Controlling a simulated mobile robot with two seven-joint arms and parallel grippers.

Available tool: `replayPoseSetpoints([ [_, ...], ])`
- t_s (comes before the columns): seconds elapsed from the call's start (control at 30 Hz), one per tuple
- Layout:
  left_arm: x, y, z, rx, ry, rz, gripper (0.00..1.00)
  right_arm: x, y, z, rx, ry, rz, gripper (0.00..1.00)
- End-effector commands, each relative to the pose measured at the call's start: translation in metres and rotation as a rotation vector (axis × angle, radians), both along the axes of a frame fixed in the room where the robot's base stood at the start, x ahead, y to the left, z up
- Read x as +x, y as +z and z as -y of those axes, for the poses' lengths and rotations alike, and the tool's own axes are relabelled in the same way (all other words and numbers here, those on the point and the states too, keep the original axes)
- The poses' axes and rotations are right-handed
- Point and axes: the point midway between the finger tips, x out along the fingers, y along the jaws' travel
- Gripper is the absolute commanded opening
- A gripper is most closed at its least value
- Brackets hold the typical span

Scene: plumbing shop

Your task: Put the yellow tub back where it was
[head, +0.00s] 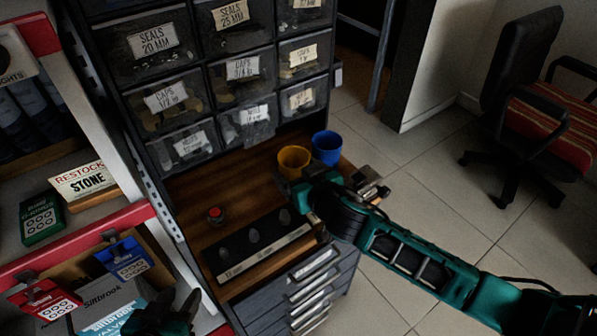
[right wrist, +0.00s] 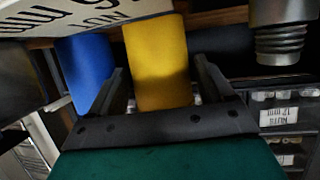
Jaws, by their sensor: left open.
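The yellow tub (head: 294,161) is upright at the right end of the wooden counter, just left of the blue tub (head: 326,147). In the right wrist view the yellow tub (right wrist: 157,62) lies between the two fingers of my right gripper (right wrist: 160,85), with the blue tub (right wrist: 84,72) to its left. The fingers are close to its sides; whether they press on it is unclear. In the head view my right gripper (head: 308,188) hides part of the tub's near side. My left gripper (head: 178,308) is open and empty at the bottom left, near the shelf.
A black strip (head: 262,255) with several dark pieces lies along the counter front. Labelled drawers (head: 243,68) rise behind the wooden counter (head: 190,190). A red-edged shelf (head: 100,235) with boxes stands left.

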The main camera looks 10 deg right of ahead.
Motion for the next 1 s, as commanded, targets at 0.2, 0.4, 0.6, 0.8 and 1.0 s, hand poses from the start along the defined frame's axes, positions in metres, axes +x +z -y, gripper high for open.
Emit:
replayPoseSetpoints([
  [0.2,-0.002,0.000,-0.001,0.004,-0.002,-0.004,0.43,0.000,0.002,0.000,-0.001,0.000,0.000,0.81],
  [0.4,-0.002,0.006,-0.001,0.004,-0.002,-0.004,0.43,-0.016,0.009,0.004,0.000,0.000,-0.001,0.81],
  [0.6,-0.002,0.014,-0.001,0.004,-0.002,-0.004,0.43,-0.053,0.023,0.013,0.001,0.001,-0.003,0.81],
  [0.8,-0.002,0.020,-0.001,0.002,-0.001,-0.004,0.43,-0.085,0.036,0.021,0.000,0.000,-0.002,0.81],
  [1.0,-0.001,0.022,0.001,-0.004,0.003,-0.003,0.43,-0.104,0.042,0.025,0.000,0.000,-0.001,0.81],
])
